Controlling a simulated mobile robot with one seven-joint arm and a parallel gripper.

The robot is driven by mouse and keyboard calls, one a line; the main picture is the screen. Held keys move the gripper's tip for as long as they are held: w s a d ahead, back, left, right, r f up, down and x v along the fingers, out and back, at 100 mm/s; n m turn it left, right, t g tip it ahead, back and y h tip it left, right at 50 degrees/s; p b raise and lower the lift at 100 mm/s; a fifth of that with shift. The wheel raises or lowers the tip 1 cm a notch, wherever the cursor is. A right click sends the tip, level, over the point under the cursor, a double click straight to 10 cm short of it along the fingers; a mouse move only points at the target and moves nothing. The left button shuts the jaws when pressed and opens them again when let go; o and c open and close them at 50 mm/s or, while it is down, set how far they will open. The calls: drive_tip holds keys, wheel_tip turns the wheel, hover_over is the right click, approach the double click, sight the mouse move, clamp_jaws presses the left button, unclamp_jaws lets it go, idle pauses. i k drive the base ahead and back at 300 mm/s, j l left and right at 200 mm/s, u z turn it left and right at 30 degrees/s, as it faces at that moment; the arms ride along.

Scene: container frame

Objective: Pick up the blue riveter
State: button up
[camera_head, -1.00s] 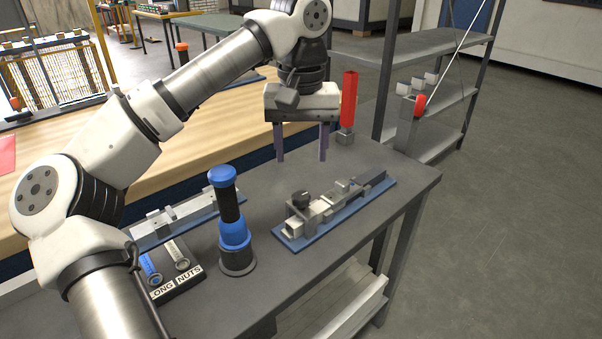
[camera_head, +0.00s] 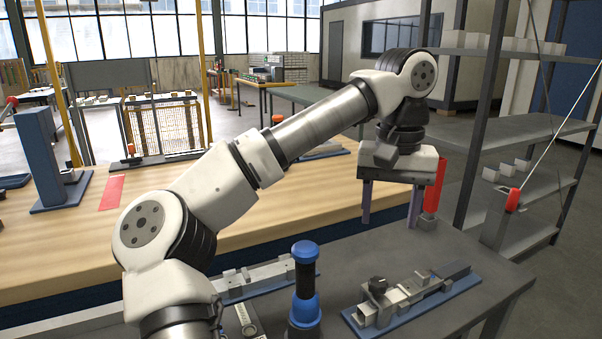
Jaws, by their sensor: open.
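The blue riveter (camera_head: 304,281), a blue and black upright cylinder, stands on the dark grey table (camera_head: 430,255) at the bottom of the view. Its base is cut off by the lower picture edge. My gripper (camera_head: 389,223) points down above the far part of the table, up and to the right of the riveter in the picture. Its two purple fingers are apart, with nothing between them. It is clear of the riveter.
A clamp-like fixture on a blue plate (camera_head: 372,323) lies right of the riveter, and a similar fixture (camera_head: 262,277) lies behind it to the left. A red upright block (camera_head: 436,190) stands just right of my gripper. A wooden bench (camera_head: 75,245) and grey shelves (camera_head: 530,185) are beyond.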

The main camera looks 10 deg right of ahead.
sight(306, 314)
drive_tip(key=k, duration=1)
